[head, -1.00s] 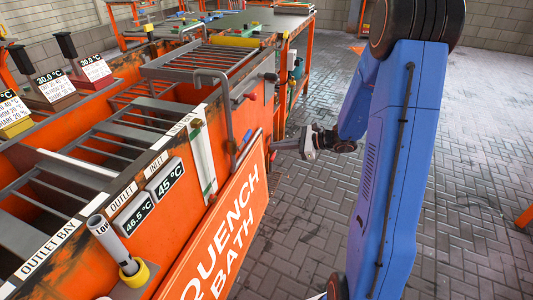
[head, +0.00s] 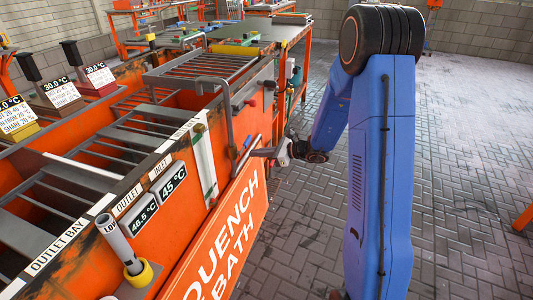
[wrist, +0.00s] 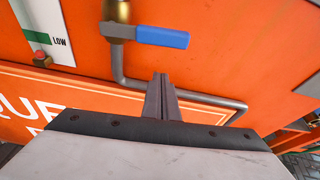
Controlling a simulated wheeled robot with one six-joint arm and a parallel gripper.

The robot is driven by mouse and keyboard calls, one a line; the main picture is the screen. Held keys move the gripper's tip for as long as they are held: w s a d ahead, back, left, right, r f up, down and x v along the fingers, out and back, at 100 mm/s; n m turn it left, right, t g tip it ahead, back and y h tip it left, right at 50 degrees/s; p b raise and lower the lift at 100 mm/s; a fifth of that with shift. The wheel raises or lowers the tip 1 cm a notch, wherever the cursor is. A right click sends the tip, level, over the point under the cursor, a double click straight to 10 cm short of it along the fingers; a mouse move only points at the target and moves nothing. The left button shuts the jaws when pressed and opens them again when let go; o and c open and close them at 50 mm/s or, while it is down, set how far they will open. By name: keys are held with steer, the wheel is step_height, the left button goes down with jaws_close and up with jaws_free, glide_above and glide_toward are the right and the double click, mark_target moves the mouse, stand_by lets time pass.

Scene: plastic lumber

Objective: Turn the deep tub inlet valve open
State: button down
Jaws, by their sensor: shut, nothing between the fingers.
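A valve with a blue lever (wrist: 162,37) and a brass body (wrist: 118,12) is on the orange tub wall in the wrist view. Its lever lies level and points right. No label naming this valve shows. A grey pipe (wrist: 118,65) runs down from the valve and bends right. My gripper (wrist: 162,78) is shut and empty, its fingertips below the lever and apart from it in the picture. In the head view my gripper (head: 254,153) is beside the tub's side, above the QUENCH BATH sign (head: 230,238).
A level gauge (wrist: 45,25) marked LOW is left of the valve. The orange tub (head: 165,225) carries INLET and OUTLET labels and readouts of 45 °C (head: 173,183) and 46.5 °C (head: 143,213). A tall grey bent pipe (head: 226,100) rises near my gripper. The brick floor (head: 450,180) at right is clear.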

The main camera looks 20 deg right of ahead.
mark_target(245, 145)
steer(key=shift+a+r, duration=0.15)
steer(key=shift+r, duration=0.85)
steer(key=shift+a+r, duration=0.1)
steer(key=shift+r, duration=0.85)
